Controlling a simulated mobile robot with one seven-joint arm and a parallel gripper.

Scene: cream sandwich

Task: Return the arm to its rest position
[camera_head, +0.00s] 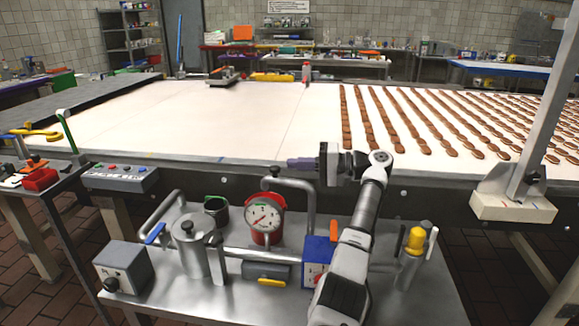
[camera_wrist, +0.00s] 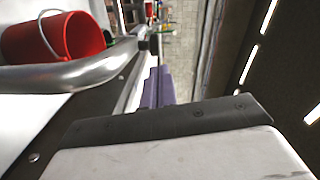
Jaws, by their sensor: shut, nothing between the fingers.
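My gripper (camera_head: 293,163) is at the middle of the head view, pointing left, level with the front edge of the conveyor table. Its purple fingers look closed together and nothing is held between them. The fingers also show in the wrist view (camera_wrist: 157,88), partly hidden behind the dark and pale gripper body. My arm (camera_head: 362,220) rises from the bottom of the head view, bends at the wrist joint and stands in front of the metal cart.
A metal cart (camera_head: 225,305) below carries a red gauge (camera_head: 264,219), pipes, a steel canister (camera_head: 190,250) and a yellow-topped cylinder (camera_head: 415,240). A curved pipe (camera_head: 300,183) stands close to my gripper. The white belt (camera_head: 220,115) holds rows of brown biscuits (camera_head: 420,110) on the right; its left is mostly bare.

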